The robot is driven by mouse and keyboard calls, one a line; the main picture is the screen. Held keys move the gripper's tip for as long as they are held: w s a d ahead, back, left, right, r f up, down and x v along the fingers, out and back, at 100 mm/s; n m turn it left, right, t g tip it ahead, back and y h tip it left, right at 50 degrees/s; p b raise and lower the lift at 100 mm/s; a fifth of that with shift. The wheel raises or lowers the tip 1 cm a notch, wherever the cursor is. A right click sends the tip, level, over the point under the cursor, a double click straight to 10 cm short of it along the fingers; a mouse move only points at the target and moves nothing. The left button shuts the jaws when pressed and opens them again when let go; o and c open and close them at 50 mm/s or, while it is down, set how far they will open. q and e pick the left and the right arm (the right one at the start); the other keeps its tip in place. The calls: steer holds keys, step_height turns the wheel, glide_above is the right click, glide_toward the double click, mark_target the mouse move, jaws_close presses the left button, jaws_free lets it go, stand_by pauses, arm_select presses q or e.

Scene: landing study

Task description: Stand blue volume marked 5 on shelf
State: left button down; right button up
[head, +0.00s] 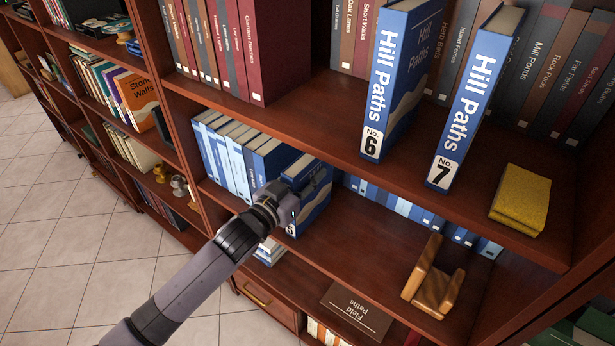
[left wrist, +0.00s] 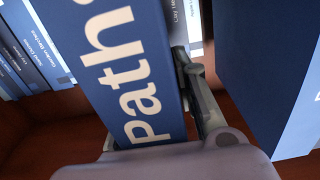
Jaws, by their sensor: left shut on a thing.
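My left gripper (head: 290,190) is at the lower shelf, shut on a blue volume (left wrist: 115,60) whose spine shows large white letters reading "Path" in the left wrist view. A dark finger (left wrist: 197,95) lies along the volume's right side there; the other finger is hidden. In the head view, the blue volume (head: 318,202) at the gripper is partly covered by the hand, and its number cannot be read clearly. Blue volumes marked 6 (head: 372,143) and 7 (head: 442,172), titled "Hill Paths", stand upright on the shelf above. My right gripper is not in view.
A row of thinner blue books (head: 228,150) stands left of the gripper. Another large blue surface (left wrist: 270,75) is close right of the finger. A wooden holder (head: 432,285) stands on the lower shelf, with bare board (head: 360,240) between. A yellow block (head: 520,200) lies above.

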arm_select(q)
steer(key=shift+s+r, duration=0.15)
steer(key=shift+r, duration=0.05)
steer(key=c, duration=1.3)
jaws_free()
steer(key=shift+f, duration=0.2)
